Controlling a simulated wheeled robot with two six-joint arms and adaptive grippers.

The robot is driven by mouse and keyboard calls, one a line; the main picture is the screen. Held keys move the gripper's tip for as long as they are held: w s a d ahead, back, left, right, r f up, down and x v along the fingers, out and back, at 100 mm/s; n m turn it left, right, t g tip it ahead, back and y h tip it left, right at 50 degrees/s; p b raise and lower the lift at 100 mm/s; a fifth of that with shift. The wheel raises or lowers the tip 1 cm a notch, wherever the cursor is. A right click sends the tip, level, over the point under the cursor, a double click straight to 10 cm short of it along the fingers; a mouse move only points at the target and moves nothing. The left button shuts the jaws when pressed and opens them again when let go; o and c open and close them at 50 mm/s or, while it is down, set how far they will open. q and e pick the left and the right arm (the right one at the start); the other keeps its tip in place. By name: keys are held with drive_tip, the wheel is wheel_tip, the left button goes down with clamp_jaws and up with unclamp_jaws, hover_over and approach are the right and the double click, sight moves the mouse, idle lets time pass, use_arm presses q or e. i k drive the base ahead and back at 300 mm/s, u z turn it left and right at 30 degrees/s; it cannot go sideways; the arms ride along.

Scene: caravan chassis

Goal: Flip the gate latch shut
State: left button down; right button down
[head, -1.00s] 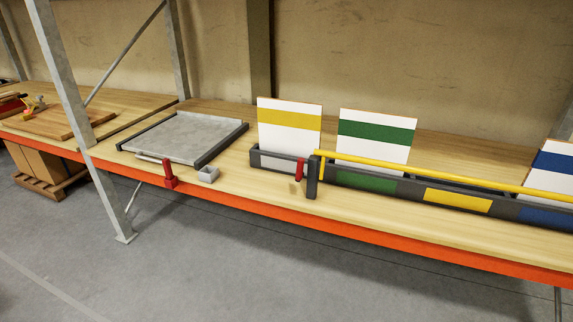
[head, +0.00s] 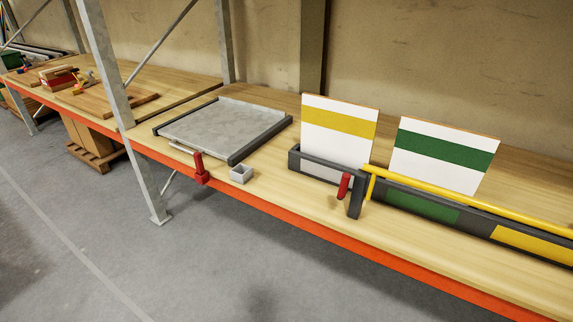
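A red latch handle (head: 344,186) stands near upright beside a dark post (head: 356,195) at the left end of the yellow rail (head: 470,201). I cannot tell which red handle is the gate latch. Neither of my grippers shows in the head view.
A small grey box (head: 241,174) sits right of the second red handle. Boards with a yellow stripe (head: 338,128) and a green stripe (head: 443,157) stand behind dark troughs. A metal rack upright (head: 118,100) rises at left. The floor (head: 70,225) in front is clear.

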sight(343, 190)
drive_tip(key=z, duration=0.15)
drive_tip(key=i, duration=1.15)
drive_tip(key=z, duration=0.75)
